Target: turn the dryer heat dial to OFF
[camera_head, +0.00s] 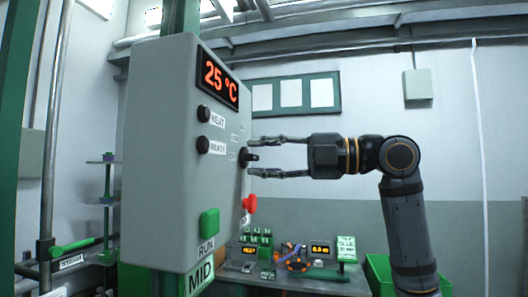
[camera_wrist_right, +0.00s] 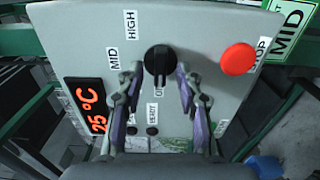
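The dryer control box (camera_head: 165,150) is a pale grey panel with a red "25 °C" display (camera_head: 219,80). The black heat dial (camera_head: 244,157) sticks out of its right-hand face. In the right wrist view the dial (camera_wrist_right: 160,58) has a raised bar, one end toward a partly hidden label starting with "O". "MID" (camera_wrist_right: 113,59) and "HIGH" (camera_wrist_right: 131,24) labels lie to its left. My right gripper (camera_head: 252,157) is open, its fingertips on either side of the dial; contact cannot be told. It also shows in the right wrist view (camera_wrist_right: 159,70). My left gripper is not in view.
A red stop button (camera_wrist_right: 238,59) sits beside the dial, close to one finger. A green RUN button (camera_head: 209,222) and two black lamps labelled HEAT and READY are on the front face. A bench (camera_head: 300,284) with small devices and a green bin (camera_head: 379,275) stand behind.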

